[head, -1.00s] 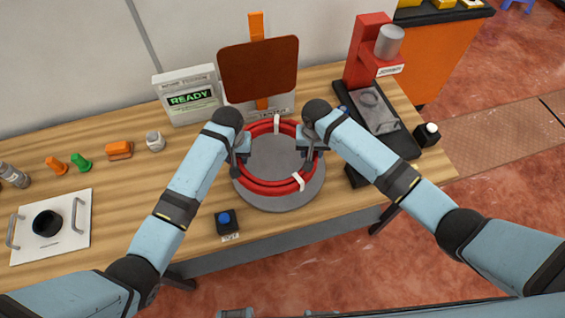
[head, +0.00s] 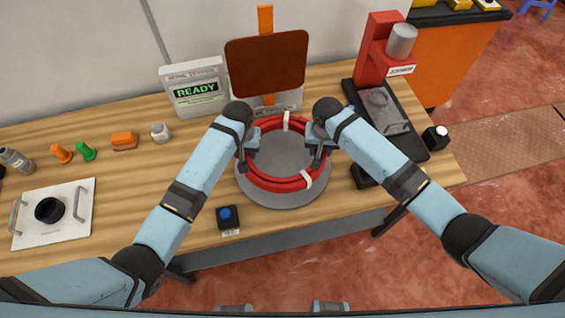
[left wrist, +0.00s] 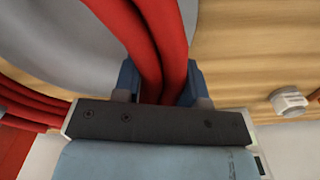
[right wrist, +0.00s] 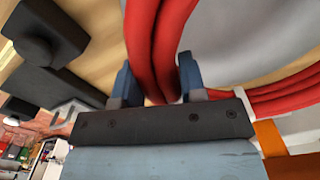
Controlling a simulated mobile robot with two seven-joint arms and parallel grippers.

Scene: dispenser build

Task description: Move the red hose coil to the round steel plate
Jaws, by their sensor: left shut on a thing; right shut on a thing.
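The red hose coil (head: 272,184) is over the round steel plate (head: 287,152), with two white ties around it. Plate shows inside the ring and in front of it. My left gripper (head: 247,150) is shut on the coil's left side, and the left wrist view shows its fingers (left wrist: 160,85) on either side of the red strands. My right gripper (head: 321,146) is shut on the coil's right side, and the right wrist view shows the same grip (right wrist: 158,85). I cannot tell whether the coil touches the plate.
A "READY" terminal (head: 197,93) and a brown panel (head: 266,64) on an orange post stand behind. A red press (head: 378,50) is at back right. A blue-button box (head: 227,217) sits front left. A white plate with handles (head: 74,199) lies far left.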

